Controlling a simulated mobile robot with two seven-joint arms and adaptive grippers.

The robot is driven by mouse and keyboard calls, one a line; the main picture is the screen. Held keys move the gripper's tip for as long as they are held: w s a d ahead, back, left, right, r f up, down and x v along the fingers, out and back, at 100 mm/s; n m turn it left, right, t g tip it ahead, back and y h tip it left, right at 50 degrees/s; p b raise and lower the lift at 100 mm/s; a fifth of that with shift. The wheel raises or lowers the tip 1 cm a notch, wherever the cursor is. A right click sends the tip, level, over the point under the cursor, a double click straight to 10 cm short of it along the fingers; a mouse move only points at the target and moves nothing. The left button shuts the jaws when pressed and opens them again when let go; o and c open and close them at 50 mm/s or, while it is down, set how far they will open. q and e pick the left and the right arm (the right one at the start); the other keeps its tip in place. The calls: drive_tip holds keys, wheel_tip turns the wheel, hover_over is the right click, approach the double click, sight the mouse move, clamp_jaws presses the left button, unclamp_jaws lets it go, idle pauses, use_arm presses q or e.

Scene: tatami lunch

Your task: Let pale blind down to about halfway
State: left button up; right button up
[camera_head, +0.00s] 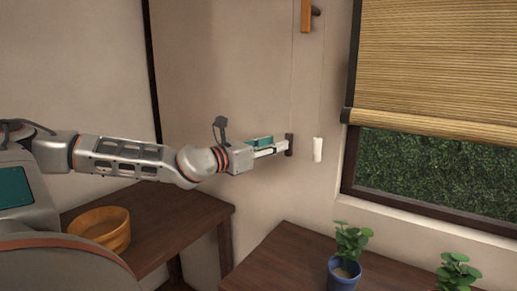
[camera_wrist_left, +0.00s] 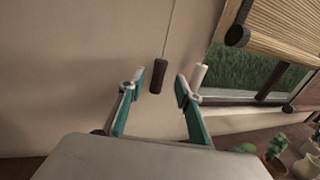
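A straw-coloured slatted blind (camera_head: 435,65) covers the upper part of the window, with its lower edge above a strip of green hedge. It also shows in the left wrist view (camera_wrist_left: 285,30). A dark brown cord pull (camera_head: 289,146) and a white cord pull (camera_head: 318,149) hang on thin cords left of the window. My left gripper (camera_head: 281,148) is at the dark pull. In the left wrist view the fingers are apart, and the dark pull (camera_wrist_left: 158,76) shows between their tips; contact cannot be told. The white pull (camera_wrist_left: 199,76) is outside the right finger. My right gripper is not in view.
A wooden bracket (camera_head: 306,17) is on the wall above the pulls. Below are a dark table (camera_head: 272,262) with a potted plant (camera_head: 344,270), a second plant (camera_head: 456,272), and a side table (camera_head: 180,220) with a wooden bowl (camera_head: 103,228).

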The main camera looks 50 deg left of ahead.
use_arm(q)
drive_tip(key=s, duration=0.5)
drive_tip(key=shift+s+a, duration=0.1)
idle(0.6)
